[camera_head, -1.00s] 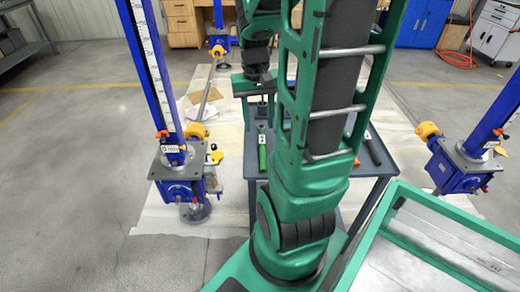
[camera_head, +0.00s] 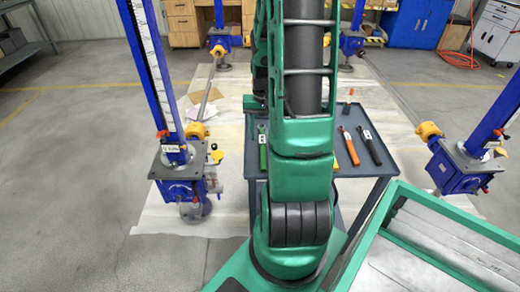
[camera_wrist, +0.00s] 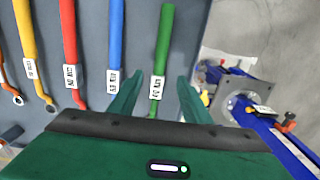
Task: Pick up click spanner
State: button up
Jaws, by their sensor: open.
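I cannot tell for certain which tool is the click spanner. A green-handled tool with a white label (camera_wrist: 160,60) lies between my gripper's fingers in the wrist view. It also shows at the left of the table in the head view (camera_head: 262,152). My gripper (camera_wrist: 158,98) is open and empty, its two green fingers either side of that tool; the gap in height is unclear. Left of it lie blue (camera_wrist: 117,40), red (camera_wrist: 69,45) and yellow (camera_wrist: 26,35) handled tools with labels. A black-handled labelled tool (camera_head: 371,150) lies at the table's right.
The grey table (camera_head: 385,120) holds the tools. An orange-handled tool (camera_head: 349,147) lies beside the black one. Blue screw jacks stand left (camera_head: 180,180) and right (camera_head: 460,170) of the table. My arm hides the table's middle in the head view.

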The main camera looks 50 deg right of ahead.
aim_at(262, 145)
jog(key=shift+s+f, duration=0.1)
jog(key=shift+f, duration=2.55)
grip_shut()
